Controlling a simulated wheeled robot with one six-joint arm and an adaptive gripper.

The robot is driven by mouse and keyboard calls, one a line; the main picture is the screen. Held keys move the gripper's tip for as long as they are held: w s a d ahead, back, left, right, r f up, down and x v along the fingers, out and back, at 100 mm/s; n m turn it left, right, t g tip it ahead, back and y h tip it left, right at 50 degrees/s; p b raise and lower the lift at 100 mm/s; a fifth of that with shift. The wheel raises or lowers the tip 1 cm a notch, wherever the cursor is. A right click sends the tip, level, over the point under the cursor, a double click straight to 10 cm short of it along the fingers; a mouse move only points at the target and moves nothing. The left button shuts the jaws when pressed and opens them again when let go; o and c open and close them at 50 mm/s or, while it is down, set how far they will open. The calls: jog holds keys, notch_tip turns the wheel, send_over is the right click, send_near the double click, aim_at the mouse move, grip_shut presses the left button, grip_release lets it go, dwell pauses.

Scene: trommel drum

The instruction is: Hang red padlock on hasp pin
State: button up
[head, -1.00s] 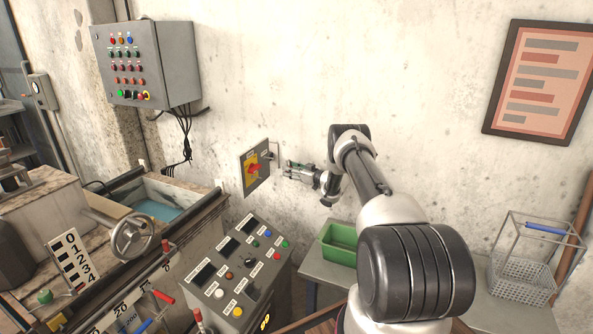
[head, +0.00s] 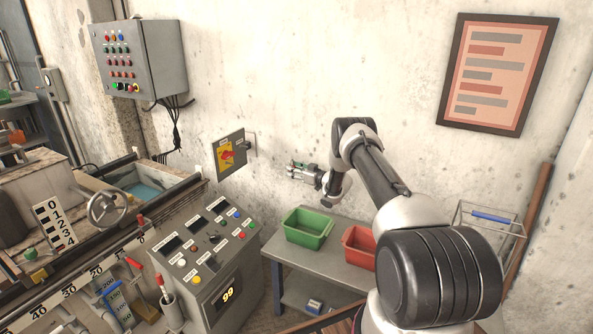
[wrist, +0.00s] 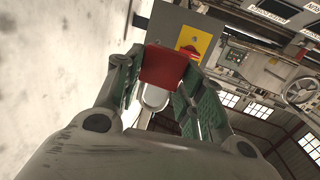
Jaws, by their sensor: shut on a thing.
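The red padlock (wrist: 163,67) is between the green-padded fingers of my gripper (wrist: 160,85) in the wrist view. My gripper is shut on its red body, and a pale metal loop (wrist: 155,97) shows on the side toward my palm. In the head view my gripper (head: 291,168) points left at the wall, and the padlock is too small to make out. The grey switch plate (head: 237,142), with a yellow panel and red knob, is on the wall to its left, with a clear gap between. A small grey bracket (head: 250,141) shows at its right edge; the pin itself is unclear.
Below my arm is a bench (head: 330,262) with a green bin (head: 307,238) and a red bin (head: 359,256). A button console (head: 213,262) and a handwheel (head: 107,207) stand at the left. A wire basket (head: 492,238) is at right. Bare wall surrounds my gripper.

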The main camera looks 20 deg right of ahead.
jog(key=shift+s+d, duration=0.1)
dwell(0.3)
jog(key=shift+r, duration=0.4)
jog(key=shift+s, duration=0.1)
jog(key=shift+w+d+v, duration=0.1)
jog(key=shift+d+v, duration=0.1)
jog(key=shift+v, duration=0.85)
jog(key=shift+w+d+v, duration=0.1)
jog(key=shift+d+v, duration=0.1)
jog(key=shift+v, duration=0.8)
jog(key=shift+f, duration=0.1)
jog(key=shift+w+d+v, duration=0.1)
jog(key=shift+d+v, duration=0.05)
jog(key=shift+v, duration=0.85)
jog(key=shift+w+d+v, duration=0.1)
jog(key=shift+d+v, duration=0.1)
jog(key=shift+v, duration=0.75)
jog(key=shift+w+d+v, duration=0.1)
jog(key=shift+d+v, duration=0.05)
jog(key=shift+v, duration=0.85)
jog(key=shift+s+d+f, duration=0.1)
jog(key=shift+f, duration=0.1)
